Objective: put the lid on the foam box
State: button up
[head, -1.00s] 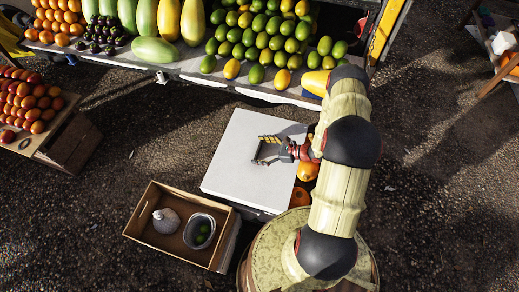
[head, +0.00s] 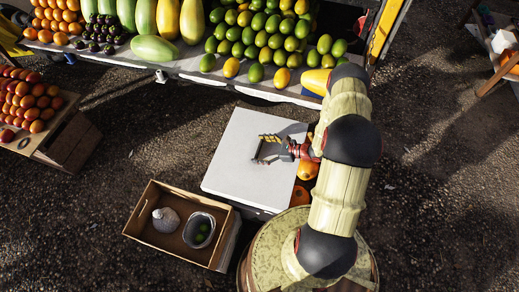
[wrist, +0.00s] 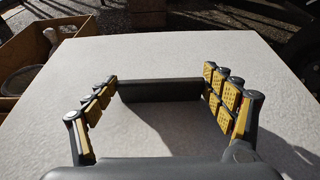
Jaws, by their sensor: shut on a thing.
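The lid is a broad white slab (head: 235,165) in the middle of the head view; its pale top fills most of the wrist view (wrist: 190,55). A dark bar-like handle (wrist: 160,89) stands on it. My gripper (head: 268,152) is over the lid's middle, its yellow-padded fingers on either side of the handle; in the wrist view the gripper (wrist: 160,92) is shut on this handle. The foam box is mostly hidden under the lid, so I cannot tell how well the edges line up. Orange fruit (head: 307,170) shows past the lid's right edge, partly behind my arm.
The fruit truck's shelf (head: 190,68) runs along the back. Open gravel lies to the right.

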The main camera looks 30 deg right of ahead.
aim_at(261, 154)
jog(key=shift+f+b, duration=1.7)
jog(key=shift+f, duration=0.4)
dwell(0.9)
jog(key=o, duration=1.5)
jog(key=shift+o, duration=0.7)
jog(key=v, duration=1)
jog(key=shift+s+d+r, duration=0.1)
jog(key=shift+d, duration=0.05)
jog(key=shift+v, duration=0.75)
jog(key=shift+s, duration=0.15)
